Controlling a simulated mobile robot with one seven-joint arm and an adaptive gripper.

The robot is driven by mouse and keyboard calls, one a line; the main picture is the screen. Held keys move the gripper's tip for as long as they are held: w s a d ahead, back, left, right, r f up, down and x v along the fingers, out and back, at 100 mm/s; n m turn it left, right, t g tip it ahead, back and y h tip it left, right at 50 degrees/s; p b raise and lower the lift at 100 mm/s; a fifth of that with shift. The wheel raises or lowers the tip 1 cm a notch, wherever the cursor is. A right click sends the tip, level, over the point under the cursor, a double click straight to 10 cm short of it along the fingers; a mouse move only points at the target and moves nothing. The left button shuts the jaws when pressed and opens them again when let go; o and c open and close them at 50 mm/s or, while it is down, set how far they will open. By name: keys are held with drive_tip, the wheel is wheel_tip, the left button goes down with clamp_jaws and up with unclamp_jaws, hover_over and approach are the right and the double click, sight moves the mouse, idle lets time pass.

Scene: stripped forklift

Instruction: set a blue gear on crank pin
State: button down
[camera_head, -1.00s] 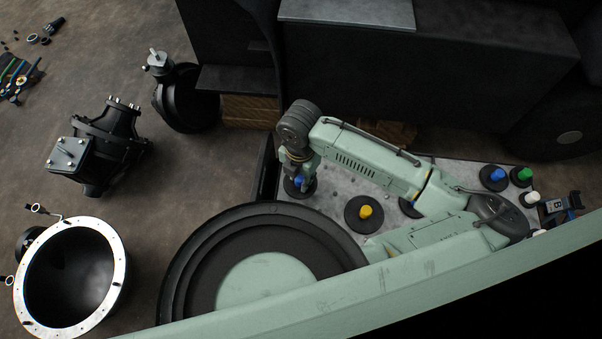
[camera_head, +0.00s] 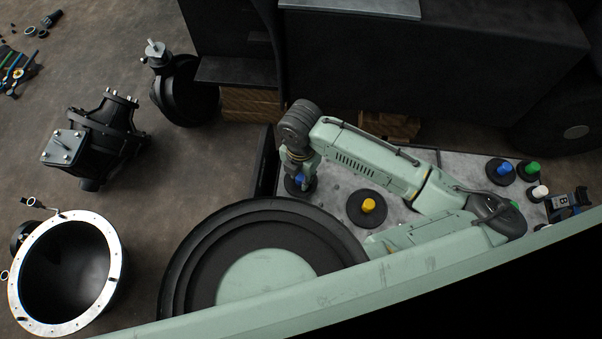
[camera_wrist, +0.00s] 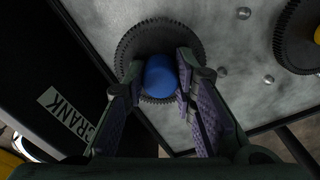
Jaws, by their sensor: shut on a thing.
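A dark gear with a blue hub (camera_wrist: 160,76) lies flat on the grey metal plate (camera_wrist: 225,50), near the plate's left end. My gripper (camera_wrist: 160,92) is shut on the blue hub, one finger on each side, with the toothed disc below the fingers. In the head view the blue hub (camera_head: 301,181) shows just under my gripper (camera_head: 300,175). Another blue-hubbed gear (camera_head: 503,169) stands at the plate's right end. A black panel with a CRANK label (camera_wrist: 68,112) is left of the held gear in the wrist view. I cannot make out a crank pin.
A yellow-hubbed gear (camera_head: 367,206) lies to the right of the held one. Green (camera_head: 531,168) and white (camera_head: 540,192) hubbed pieces stand at the plate's right end. Black housings (camera_head: 95,140) and a flanged bowl (camera_head: 65,272) lie on the floor at left.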

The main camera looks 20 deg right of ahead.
drive_tip(key=shift+f, duration=0.15)
drive_tip(key=shift+f+b, duration=0.75)
drive_tip(key=c, duration=1.2)
unclamp_jaws()
drive_tip(key=shift+c, duration=0.2)
wheel_tip(320, 180, up, 12)
